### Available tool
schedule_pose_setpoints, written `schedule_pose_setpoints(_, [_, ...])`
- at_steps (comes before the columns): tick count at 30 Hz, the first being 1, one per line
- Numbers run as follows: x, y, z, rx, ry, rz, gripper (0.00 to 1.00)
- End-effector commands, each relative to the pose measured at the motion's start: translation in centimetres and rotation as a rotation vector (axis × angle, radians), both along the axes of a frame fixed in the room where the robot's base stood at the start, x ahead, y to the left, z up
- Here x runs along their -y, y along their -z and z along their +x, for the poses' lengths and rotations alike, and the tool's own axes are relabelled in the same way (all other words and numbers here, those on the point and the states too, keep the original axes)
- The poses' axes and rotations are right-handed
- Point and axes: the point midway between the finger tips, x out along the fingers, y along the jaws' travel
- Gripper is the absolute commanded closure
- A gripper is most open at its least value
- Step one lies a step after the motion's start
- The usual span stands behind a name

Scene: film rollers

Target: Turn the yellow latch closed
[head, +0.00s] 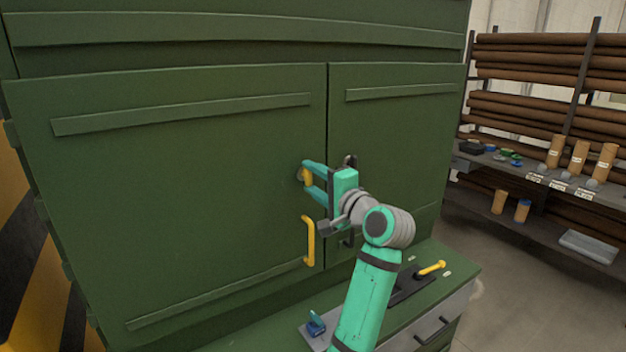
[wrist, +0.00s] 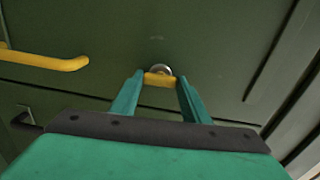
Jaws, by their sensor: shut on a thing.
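The yellow latch (head: 307,177) is on the left green cabinet door (head: 190,190), near its right edge. It also shows in the wrist view (wrist: 159,79), in front of a round metal mount. My gripper (head: 309,180) reaches in from the right, its two teal fingers one above the other in the head view. In the wrist view my gripper (wrist: 158,88) has one finger on each side of the latch, shut on it. The latch's far part is partly hidden by the fingers.
A yellow door handle (head: 309,241) sits just below the latch. A ledge below carries a blue item (head: 316,323) and a yellow-handled tool (head: 432,268). The right door (head: 395,120) is beside my gripper. Shelves with brown rolls (head: 530,60) stand at the right.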

Motion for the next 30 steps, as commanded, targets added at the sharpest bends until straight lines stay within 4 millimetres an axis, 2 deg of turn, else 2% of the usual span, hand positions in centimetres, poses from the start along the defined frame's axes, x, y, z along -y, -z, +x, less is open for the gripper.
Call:
schedule_pose_setpoints(15, [-0.05,0.02,0.06,-0.010,0.001,0.014,0.80])
schedule_pose_setpoints(16, [-0.05,0.02,0.06,-0.010,0.001,0.014,0.51])
schedule_pose_setpoints(18, [-0.04,0.02,0.05,-0.010,0.001,0.014,0.39])
schedule_pose_setpoints(30, [0.47,-0.04,-0.61,-0.008,0.002,0.014,0.39])
